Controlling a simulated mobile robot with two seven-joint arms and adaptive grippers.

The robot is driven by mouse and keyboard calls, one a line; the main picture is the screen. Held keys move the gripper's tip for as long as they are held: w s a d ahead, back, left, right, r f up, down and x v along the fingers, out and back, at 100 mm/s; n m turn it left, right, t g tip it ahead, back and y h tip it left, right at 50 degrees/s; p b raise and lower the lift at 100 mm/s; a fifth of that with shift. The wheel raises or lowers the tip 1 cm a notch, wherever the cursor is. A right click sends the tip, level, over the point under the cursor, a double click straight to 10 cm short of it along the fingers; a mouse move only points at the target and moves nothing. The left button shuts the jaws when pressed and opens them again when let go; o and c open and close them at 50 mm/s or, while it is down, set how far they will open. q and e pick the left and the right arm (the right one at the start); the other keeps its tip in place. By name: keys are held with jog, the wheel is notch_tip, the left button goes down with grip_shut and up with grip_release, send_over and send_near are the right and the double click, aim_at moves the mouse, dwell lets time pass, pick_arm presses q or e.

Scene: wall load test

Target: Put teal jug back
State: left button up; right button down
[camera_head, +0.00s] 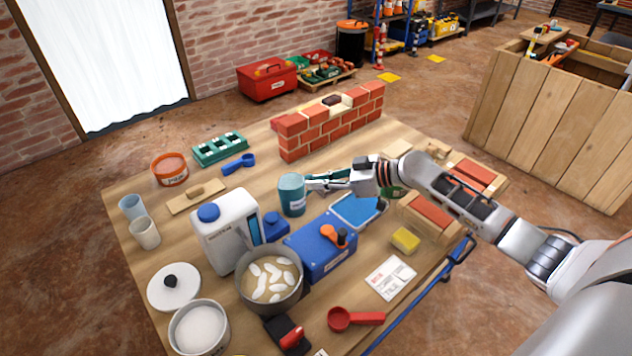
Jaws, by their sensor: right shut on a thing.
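The teal jug (291,196) is a small round vessel near the middle of the wooden table, and it looks upright. My right gripper (310,184) reaches in from the right and is shut on the jug's right side. I cannot tell whether the jug touches the table top or is held just above it. My left gripper is not in view.
A blue box (320,247), a white canister (226,230) and a grey pot (268,283) stand in front of the jug. A small brick wall (331,122) stands behind. A blue tray (358,210) lies to the right. Bare wood (240,190) shows left of the jug.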

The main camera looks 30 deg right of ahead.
jog(key=shift+r, duration=0.2)
jog(key=shift+f, duration=0.3)
jog(key=c, duration=2.2)
grip_release()
jog(key=shift+w+r, duration=0.1)
jog(key=shift+r, duration=0.4)
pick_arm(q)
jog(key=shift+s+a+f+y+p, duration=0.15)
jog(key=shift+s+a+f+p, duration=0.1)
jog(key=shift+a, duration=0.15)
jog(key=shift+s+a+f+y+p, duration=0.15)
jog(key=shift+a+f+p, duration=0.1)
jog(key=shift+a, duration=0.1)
pick_arm(e)
jog(key=v, duration=1.1)
jog(key=shift+s+d+f, duration=0.1)
jog(key=shift+s+d, duration=0.2)
jog(key=shift+s, duration=0.05)
